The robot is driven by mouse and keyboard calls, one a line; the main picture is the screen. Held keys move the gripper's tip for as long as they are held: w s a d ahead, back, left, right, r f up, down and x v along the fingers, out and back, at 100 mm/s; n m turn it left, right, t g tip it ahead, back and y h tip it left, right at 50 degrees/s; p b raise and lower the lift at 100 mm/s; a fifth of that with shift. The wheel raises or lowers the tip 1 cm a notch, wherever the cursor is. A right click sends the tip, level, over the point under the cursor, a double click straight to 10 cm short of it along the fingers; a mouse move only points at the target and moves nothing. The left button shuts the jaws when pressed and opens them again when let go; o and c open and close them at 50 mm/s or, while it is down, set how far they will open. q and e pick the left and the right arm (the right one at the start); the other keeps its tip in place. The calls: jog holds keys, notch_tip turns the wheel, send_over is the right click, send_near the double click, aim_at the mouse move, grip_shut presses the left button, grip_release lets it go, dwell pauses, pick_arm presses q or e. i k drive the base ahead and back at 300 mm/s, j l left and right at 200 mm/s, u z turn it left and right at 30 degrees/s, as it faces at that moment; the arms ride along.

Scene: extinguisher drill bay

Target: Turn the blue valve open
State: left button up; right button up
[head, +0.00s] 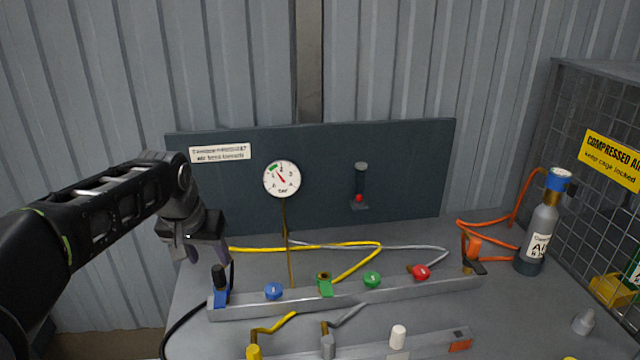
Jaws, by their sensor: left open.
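A manifold rail (345,298) lies across the grey bench. A round blue knob (273,291) sits on its left part. At the rail's left end stands a blue fitting (221,298) with an upright black handle (219,277). I cannot tell for sure which of the two is the blue valve. My left gripper (212,258) is open and empty, pointing down just above and behind the black handle, left of the blue knob. Contact with the handle cannot be made out. My right gripper is not in view.
The rail also carries a green fitting (325,288), a green knob (372,280) and a red knob (420,272). Yellow (350,268) and grey hoses lie behind it. A gauge (282,179) hangs on the dark panel (330,150). A bottle (541,235) and wire cage (590,110) stand right.

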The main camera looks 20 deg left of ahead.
aim_at(273, 291)
jog(key=k, duration=1.5)
